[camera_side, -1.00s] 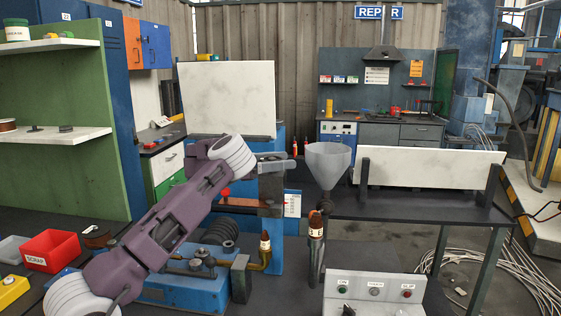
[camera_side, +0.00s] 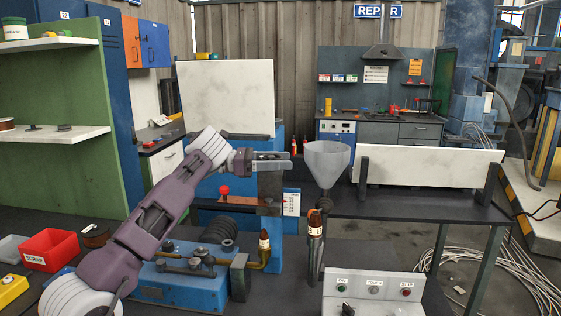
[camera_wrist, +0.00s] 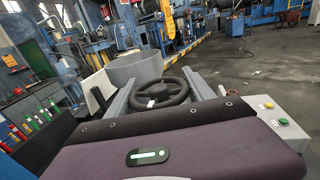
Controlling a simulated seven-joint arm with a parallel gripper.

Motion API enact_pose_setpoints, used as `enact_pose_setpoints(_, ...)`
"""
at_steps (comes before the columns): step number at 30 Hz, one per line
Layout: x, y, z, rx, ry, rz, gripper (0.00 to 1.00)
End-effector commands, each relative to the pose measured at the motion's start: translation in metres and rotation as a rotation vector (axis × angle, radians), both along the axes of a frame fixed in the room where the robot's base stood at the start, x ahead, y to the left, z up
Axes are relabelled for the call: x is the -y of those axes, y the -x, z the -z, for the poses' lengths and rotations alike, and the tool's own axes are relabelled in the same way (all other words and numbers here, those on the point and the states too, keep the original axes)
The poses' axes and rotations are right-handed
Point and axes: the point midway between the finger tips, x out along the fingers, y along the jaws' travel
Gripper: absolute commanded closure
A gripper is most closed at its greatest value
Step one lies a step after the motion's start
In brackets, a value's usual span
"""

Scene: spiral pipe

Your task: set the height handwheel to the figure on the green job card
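My gripper (camera_side: 272,160) is level in the side view, its fingers pointing right toward the grey funnel (camera_side: 327,162). In the wrist view my gripper (camera_wrist: 160,92) is open, with its two grey fingers well apart. A black spoked handwheel (camera_wrist: 163,98) shows between the fingers there. I cannot tell whether they touch it. I cannot make out the handwheel in the side view. I see no green job card that I can read. A white card with small print (camera_side: 291,203) hangs right of the dark upright block (camera_side: 270,190), but its figures are too small to read.
A blue machine (camera_side: 185,285) with a brass pipe stands below my arm. A control box (camera_side: 372,294) with buttons is at the front right. A red scrap bin (camera_side: 50,250) is at the left. The funnel stands close to my fingertips' right.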

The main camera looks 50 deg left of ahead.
Motion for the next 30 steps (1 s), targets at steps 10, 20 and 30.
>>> enact_pose_setpoints(10, 0.000, 0.000, 0.002, -0.004, 0.001, 0.001, 0.17)
enact_pose_setpoints(20, -0.028, 0.040, 0.000, -0.001, 0.004, -0.003, 0.17)
enact_pose_setpoints(30, -0.039, 0.059, 0.002, -0.004, 0.001, 0.002, 0.17)
